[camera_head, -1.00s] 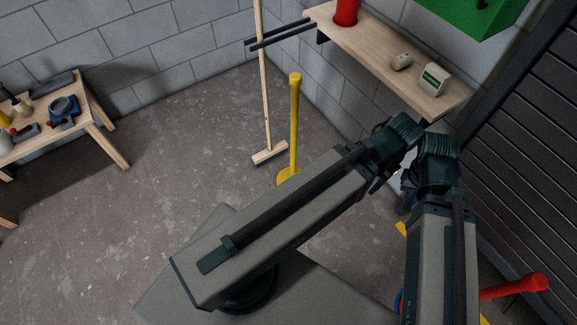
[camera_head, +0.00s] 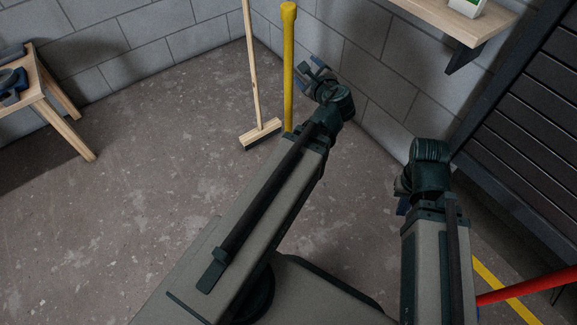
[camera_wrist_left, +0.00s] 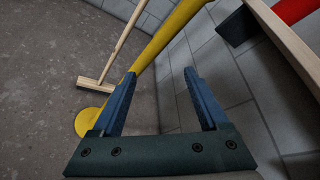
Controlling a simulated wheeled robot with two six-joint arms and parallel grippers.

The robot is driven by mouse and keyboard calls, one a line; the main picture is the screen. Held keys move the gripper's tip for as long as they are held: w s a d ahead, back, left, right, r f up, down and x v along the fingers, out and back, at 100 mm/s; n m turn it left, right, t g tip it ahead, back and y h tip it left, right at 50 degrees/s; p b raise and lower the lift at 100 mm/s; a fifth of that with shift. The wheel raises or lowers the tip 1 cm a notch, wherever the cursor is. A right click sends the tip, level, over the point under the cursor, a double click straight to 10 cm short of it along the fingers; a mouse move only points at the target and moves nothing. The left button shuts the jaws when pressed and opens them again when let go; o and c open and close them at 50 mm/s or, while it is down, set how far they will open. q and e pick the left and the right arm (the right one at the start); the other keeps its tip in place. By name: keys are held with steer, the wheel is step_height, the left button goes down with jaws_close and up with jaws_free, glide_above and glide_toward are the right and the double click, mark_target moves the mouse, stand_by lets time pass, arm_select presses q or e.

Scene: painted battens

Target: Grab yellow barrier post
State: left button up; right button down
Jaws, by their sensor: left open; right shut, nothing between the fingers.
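The yellow barrier post (camera_head: 289,65) stands upright on the floor near the back wall. Its foot is hidden behind my left arm in the head view. My left gripper (camera_head: 314,70) is open and empty, just right of the post. In the left wrist view the post (camera_wrist_left: 165,37) slants past beyond the left fingertip, with its round yellow base (camera_wrist_left: 88,122) at left. It is not between the fingers of the gripper (camera_wrist_left: 160,76). My right gripper (camera_head: 402,206) is shut and empty, low at right, partly hidden by its wrist.
A broom (camera_head: 252,75) leans just left of the post. A wooden shelf (camera_head: 470,22) is on the wall at upper right, and a wooden table (camera_head: 45,105) stands at left. A red bar (camera_head: 530,288) is at lower right.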

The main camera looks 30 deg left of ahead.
arm_select(q)
steer(key=w+a+f+m+t+y+b, duration=0.1)
steer(key=a+f+m+t+b, duration=0.3)
steer(key=m+b, duration=0.6)
step_height(320, 180, down, 2)
steer(key=shift+w+a+f, duration=0.1)
steer(key=shift+w+a, duration=0.4)
steer(key=shift+w, duration=0.25)
arm_select(e)
step_height(320, 180, down, 13)
